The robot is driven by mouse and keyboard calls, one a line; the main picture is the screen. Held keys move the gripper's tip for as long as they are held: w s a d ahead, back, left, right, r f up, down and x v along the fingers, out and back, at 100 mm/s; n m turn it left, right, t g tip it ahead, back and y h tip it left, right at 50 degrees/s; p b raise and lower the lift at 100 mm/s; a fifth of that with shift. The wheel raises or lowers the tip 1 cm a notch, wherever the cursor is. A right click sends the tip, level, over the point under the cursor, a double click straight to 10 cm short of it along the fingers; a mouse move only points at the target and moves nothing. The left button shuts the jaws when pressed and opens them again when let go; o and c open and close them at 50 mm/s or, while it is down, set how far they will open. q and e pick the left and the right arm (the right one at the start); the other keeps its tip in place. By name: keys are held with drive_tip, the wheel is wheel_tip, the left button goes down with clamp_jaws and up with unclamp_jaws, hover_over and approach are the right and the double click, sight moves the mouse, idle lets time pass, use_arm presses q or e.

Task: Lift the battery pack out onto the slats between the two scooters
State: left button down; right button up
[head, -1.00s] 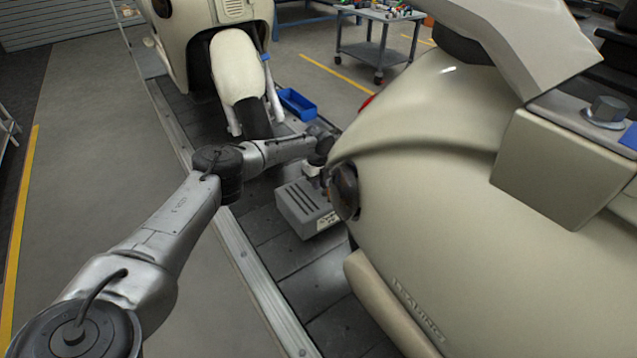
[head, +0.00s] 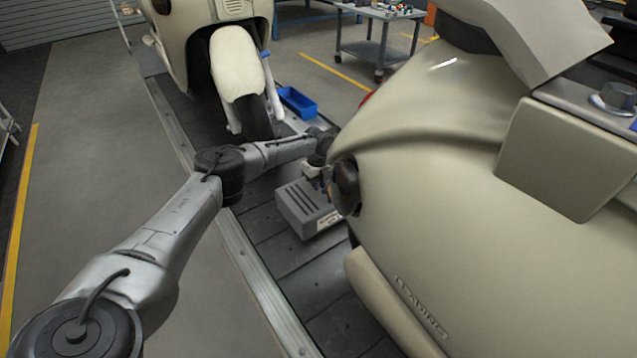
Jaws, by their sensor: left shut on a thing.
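The battery pack (head: 298,209) is a grey box with dark slots on top and a label on its side. It is at the slats (head: 275,254) between the two scooters; I cannot tell whether its underside touches them. My left gripper (head: 318,178) is at the pack's far right top edge, shut on it, with its fingertips partly hidden. The near cream scooter (head: 440,190) fills the right side, and its round dark lamp is close beside the gripper. The far cream scooter (head: 237,65) stands up the conveyor, front wheel toward me. My right gripper is not in view.
A blue bin (head: 298,104) sits beside the far scooter's wheel. A metal rail (head: 245,262) edges the conveyor on the left, with open grey floor beyond it. A wheeled cart (head: 375,45) stands at the back. Slats in front of the pack are clear.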

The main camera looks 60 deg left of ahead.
use_arm(q)
drive_tip(key=shift+f+b, duration=0.35)
drive_tip(key=shift+f, duration=0.25)
drive_tip(key=c, duration=1.5)
unclamp_jaws()
drive_tip(key=shift+c, duration=0.2)
drive_tip(key=o, duration=0.4)
drive_tip(key=shift+w+a, duration=0.15)
drive_tip(key=shift+o, duration=0.6)
drive_tip(key=shift+f, duration=0.2)
wheel_tip(320, 180, up, 14)
drive_tip(key=p, duration=0.8)
drive_tip(key=shift+r, duration=0.1)
